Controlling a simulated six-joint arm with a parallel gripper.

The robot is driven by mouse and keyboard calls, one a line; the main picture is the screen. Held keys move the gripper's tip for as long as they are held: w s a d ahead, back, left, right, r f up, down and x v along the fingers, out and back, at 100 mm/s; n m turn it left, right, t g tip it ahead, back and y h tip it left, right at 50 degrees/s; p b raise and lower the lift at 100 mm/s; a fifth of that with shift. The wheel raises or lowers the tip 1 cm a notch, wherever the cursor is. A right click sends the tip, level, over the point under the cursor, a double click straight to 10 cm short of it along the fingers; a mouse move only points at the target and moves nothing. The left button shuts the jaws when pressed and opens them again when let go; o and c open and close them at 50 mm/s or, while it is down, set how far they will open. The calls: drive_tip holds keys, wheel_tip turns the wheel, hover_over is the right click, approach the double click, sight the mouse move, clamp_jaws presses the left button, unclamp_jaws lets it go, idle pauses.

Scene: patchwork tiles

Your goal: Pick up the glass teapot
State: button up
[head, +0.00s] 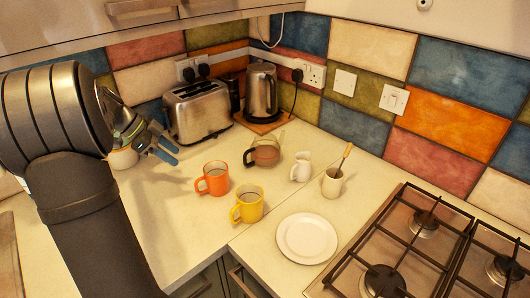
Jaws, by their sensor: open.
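The glass teapot (266,153) stands on the pale worktop near the middle of the head view. My gripper (165,150) is at the left, in front of the toaster, with blue-grey fingers. It is open and empty, well to the left of the teapot and apart from it. Part of my gripper is hidden behind my own arm.
An orange mug (214,179), a yellow mug (248,206), a white jug (301,168) and a cream pot (332,184) with a spoon stand around the teapot. A toaster (198,111) and kettle (262,91) are behind. A white plate (306,239) and gas hob (423,224) lie right.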

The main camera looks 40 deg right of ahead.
drive_tip(key=c, duration=0.3)
drive_tip(key=shift+c, duration=0.2)
